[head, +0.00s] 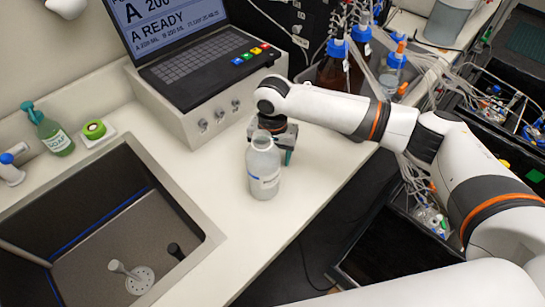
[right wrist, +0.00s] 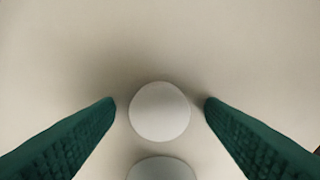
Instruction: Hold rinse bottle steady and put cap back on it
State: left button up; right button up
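The white rinse bottle (head: 264,168) stands upright on the counter near its front edge, its neck at the top with no cap visible on it. My right gripper (head: 287,156) points down just behind the bottle, partly hidden by it. In the right wrist view its teal fingers (right wrist: 160,103) are spread apart. A white round disc, apparently the cap (right wrist: 159,112), lies between the fingertips with a gap on both sides. A second pale round shape (right wrist: 161,169) is cut off at the bottom edge; I cannot tell what it is. My left gripper is not in view.
A control box with a laptop (head: 200,70) stands behind the bottle. Brown bottles with tubing (head: 337,72) stand behind my right arm.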

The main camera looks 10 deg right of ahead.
jog(key=c, duration=1)
jog(key=shift+r, duration=0.1)
notch_tip(320, 180, up, 10)
jog(key=b, duration=0.1)
